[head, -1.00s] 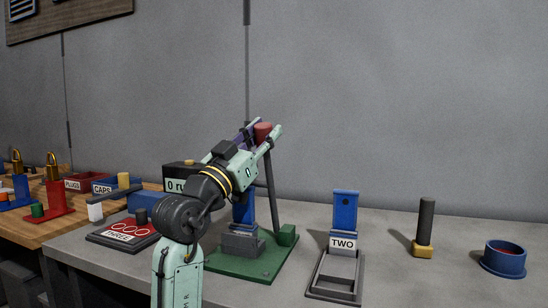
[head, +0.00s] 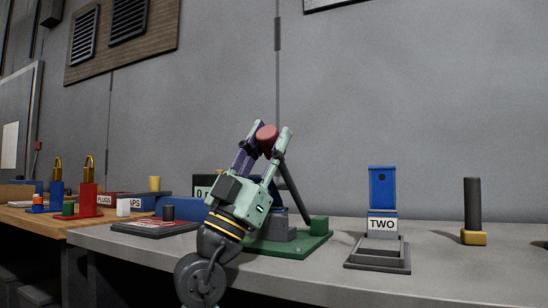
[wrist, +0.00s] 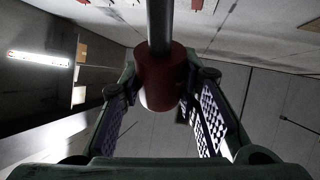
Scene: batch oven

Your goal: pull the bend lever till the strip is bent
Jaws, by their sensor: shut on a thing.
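The bend lever is a dark rod (head: 294,192) with a red knob (head: 267,138), rising from a bender on a green base plate (head: 290,245). The rod leans to the left. My gripper (head: 267,136) is shut on the red knob; the wrist view also shows the knob (wrist: 162,82) between the two fingers, with the rod (wrist: 160,25) running away from it. A grey block (head: 278,229) stands on the base plate. The strip in the bender is mostly hidden behind my gripper, so I cannot tell its shape.
Right of the bender stand a blue plate (head: 382,187) in a grey holder labelled TWO (head: 382,224) and a black post with a yellow foot (head: 473,237). To the left are a dark tray (head: 155,228) and a wooden table (head: 45,223) with several coloured parts.

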